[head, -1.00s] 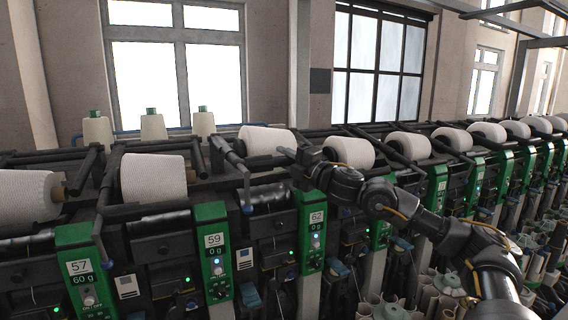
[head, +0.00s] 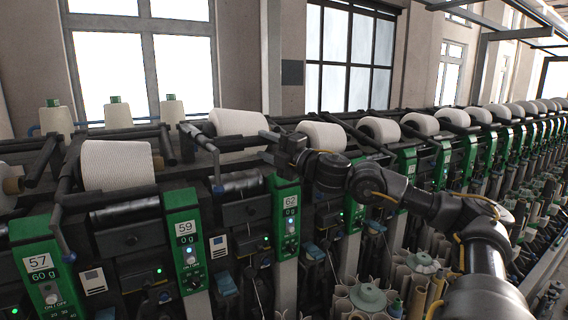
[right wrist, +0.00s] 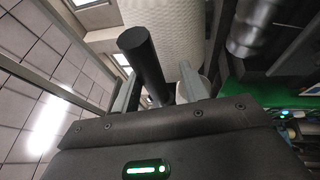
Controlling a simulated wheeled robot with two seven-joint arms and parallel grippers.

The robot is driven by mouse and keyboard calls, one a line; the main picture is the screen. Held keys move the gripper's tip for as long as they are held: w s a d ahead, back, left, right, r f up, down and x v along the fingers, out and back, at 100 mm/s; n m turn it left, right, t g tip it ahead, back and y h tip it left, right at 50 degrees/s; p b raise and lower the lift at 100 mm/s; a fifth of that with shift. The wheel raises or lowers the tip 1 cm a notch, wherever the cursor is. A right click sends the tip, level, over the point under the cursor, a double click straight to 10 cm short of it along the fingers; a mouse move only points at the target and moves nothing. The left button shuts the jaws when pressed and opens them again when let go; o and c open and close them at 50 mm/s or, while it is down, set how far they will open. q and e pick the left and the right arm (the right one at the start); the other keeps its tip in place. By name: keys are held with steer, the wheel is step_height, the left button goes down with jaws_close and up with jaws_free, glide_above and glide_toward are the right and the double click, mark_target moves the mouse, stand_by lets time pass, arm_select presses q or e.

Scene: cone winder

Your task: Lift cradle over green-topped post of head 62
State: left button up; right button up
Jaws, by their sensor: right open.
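The green-fronted post of head 62 (head: 288,215) stands near the middle of the head view, with its number label and a lit button. My right gripper (head: 272,146) is just above and left of its top, beside the right end of a white yarn package (head: 238,122). In the right wrist view, a dark round bar (right wrist: 145,62), apparently the cradle's handle, rises between the fingers of the open right gripper (right wrist: 158,88). I cannot tell whether the fingers touch it. The rest of the cradle is largely hidden by my gripper. My left gripper is not in view.
Green-fronted posts of head 59 (head: 186,245) and head 57 (head: 44,270) stand to the left. Another package (head: 322,136) lies just behind my right wrist. Several more packages recede right. Upright green-topped cones (head: 118,112) stand behind the machine.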

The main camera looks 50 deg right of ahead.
steer(key=b+v, duration=0.5)
steer(key=v, duration=0.2)
steer(key=shift+b, duration=0.4)
stand_by(1.0)
